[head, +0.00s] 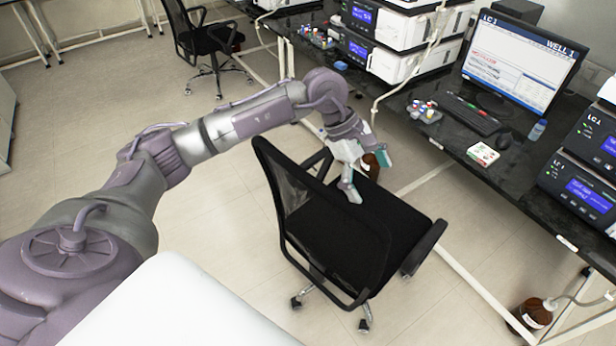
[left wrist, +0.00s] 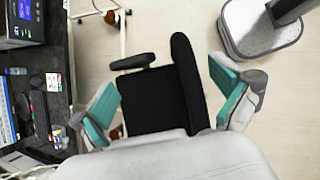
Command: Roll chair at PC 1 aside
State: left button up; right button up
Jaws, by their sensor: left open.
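The black office chair (head: 335,245) with a mesh back stands on casters in front of the desk with the monitor (head: 522,62) marked LC 1. My left gripper (head: 368,176) is above the chair's seat, near its far armrest, open with nothing between its fingers. In the left wrist view the open fingers (left wrist: 165,108) spread on either side of the chair's seat (left wrist: 152,100), and the backrest (left wrist: 190,82) lies near one finger. Whether a finger touches the chair, I cannot tell. My right gripper is not in view.
The dark bench (head: 440,128) carries a keyboard, mouse, small vial rack (head: 424,113) and stacked instruments. A second black chair (head: 205,42) stands at the back left. A brown bottle (head: 535,313) sits on the floor under the bench.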

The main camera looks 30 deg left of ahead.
aim_at(308, 174)
pick_arm(q)
jog(key=a+y, duration=0.2)
jog(key=a, duration=0.3)
jog(key=a+r+y, duration=0.1)
jog(key=a+y, duration=0.1)
jog(key=a, duration=0.3)
jog(key=a+y, duration=0.2)
jog(key=a, duration=0.3)
jog(key=shift+w+a+r+g+b, duration=0.15)
jog(key=shift+a+r+g+b, duration=0.15)
jog(key=shift+g+b, duration=0.1)
notch_tip(308, 174, down, 12)
jog(key=b, duration=0.8)
jog(key=shift+f, duration=0.25)
jog(key=shift+r, duration=0.1)
